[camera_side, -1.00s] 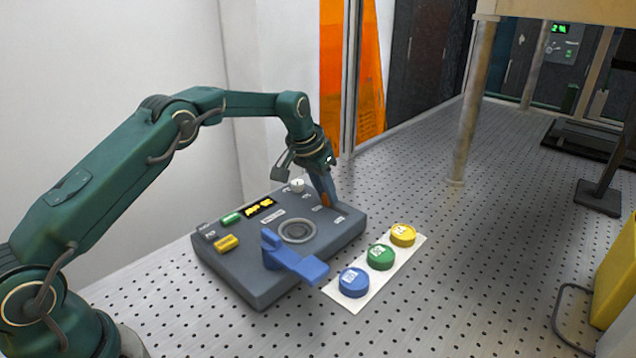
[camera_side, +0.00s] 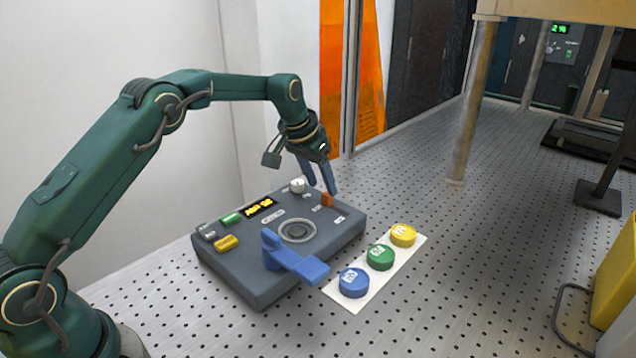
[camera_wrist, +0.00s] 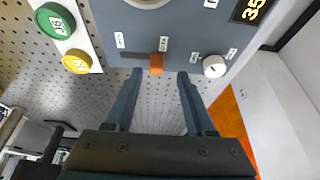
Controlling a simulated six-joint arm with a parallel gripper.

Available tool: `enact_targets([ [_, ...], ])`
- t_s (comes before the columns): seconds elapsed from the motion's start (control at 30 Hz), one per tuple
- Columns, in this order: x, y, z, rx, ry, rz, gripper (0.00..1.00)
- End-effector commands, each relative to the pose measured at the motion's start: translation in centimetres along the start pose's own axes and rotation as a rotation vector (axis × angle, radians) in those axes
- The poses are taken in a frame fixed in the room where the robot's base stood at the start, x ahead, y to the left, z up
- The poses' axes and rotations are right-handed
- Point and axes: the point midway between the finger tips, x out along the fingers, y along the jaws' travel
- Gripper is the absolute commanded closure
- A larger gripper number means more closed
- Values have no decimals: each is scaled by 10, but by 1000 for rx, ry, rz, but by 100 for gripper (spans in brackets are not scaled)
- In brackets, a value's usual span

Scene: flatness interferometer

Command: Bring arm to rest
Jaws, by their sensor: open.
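My gripper (camera_side: 320,180) is open and empty, just above the far right part of the grey instrument box (camera_side: 235,285). Its two fingers point down and stand apart near a small orange switch (camera_side: 327,199). In the wrist view the gripper (camera_wrist: 158,75) has the orange switch (camera_wrist: 156,64) between and just beyond its fingertips, with a dark slot beside it. I cannot tell from the wrist view how far the tips are above the box.
The box bears a white knob (camera_side: 297,185), a display (camera_side: 259,208), green and yellow buttons, a round ring (camera_side: 297,231) and a blue lever (camera_side: 295,263). Blue, green and yellow discs lie on a white strip (camera_side: 343,298) beside it. A metal post (camera_side: 470,110) stands behind right; the perforated table is clear between.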

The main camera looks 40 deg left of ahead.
Motion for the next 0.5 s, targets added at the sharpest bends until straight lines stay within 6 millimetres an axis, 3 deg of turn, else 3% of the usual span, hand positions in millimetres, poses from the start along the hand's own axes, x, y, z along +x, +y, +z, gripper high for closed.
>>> enact_targets([
  [0.2,-19,-1,0,0,1,-1,45],
  [0.5,-20,0,0,1,-1,-1,45],
])
